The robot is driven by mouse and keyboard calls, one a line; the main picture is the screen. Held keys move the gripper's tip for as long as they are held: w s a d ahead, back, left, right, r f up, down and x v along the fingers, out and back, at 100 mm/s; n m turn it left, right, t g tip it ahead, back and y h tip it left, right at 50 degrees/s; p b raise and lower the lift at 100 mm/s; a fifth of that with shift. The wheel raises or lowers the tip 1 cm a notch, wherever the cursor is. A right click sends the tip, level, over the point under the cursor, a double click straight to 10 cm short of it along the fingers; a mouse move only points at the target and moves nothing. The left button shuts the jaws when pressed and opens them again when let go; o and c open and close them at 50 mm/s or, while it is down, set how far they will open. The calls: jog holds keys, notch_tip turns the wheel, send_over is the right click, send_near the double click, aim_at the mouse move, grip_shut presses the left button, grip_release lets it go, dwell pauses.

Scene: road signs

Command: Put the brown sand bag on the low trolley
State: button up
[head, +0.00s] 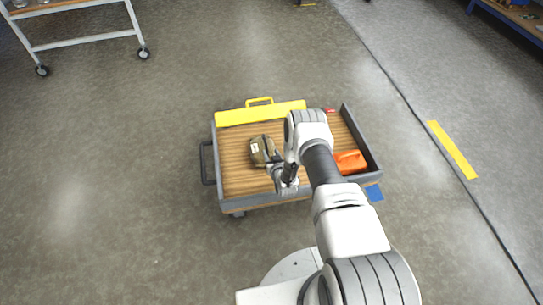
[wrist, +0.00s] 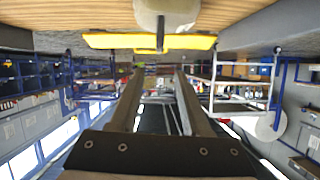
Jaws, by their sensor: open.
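The brown sand bag (head: 262,150), with a pale label, appears to rest on the wooden deck of the low trolley (head: 235,180), left of its middle. My gripper (head: 277,165) is just right of the bag, close to it; I cannot tell whether they touch. In the wrist view, which is upside down, the gripper's two fingers (wrist: 160,72) stand apart with nothing between them. A pale rounded thing, probably the bag (wrist: 166,12), shows at the top edge there, outside the fingers. My arm hides part of the deck.
An orange thing (head: 350,162) sits at the deck's right, and a small red one (head: 329,111) at the back. A taller cart (head: 85,38) stands far left.

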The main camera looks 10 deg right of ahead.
jog(key=shift+s+r, duration=0.15)
jog(key=shift+s, duration=0.05)
jog(key=w+r+g, duration=0.1)
jog(key=w+r, duration=0.2)
jog(key=r, duration=0.8)
jog(key=w+r+g, duration=0.1)
jog(key=w+r, duration=0.3)
jog(key=r, duration=0.8)
jog(key=s+r+g, duration=0.1)
jog(key=s+r, duration=0.3)
jog(key=r, duration=0.6)
jog(key=s+r+g, duration=0.1)
jog(key=s+r, duration=0.2)
jog(key=r, duration=0.6)
jog(key=s+r+g, duration=0.2)
jog(key=s+r, duration=1.1)
jog(key=s, duration=0.4)
jog(key=s+r+g, duration=0.1)
jog(key=s+g, duration=0.1)
jog(key=s, duration=2)
jog(key=shift+s+a+n, duration=0.2)
jog(key=shift+a+n, duration=0.1)
jog(key=shift+a, duration=0.15)
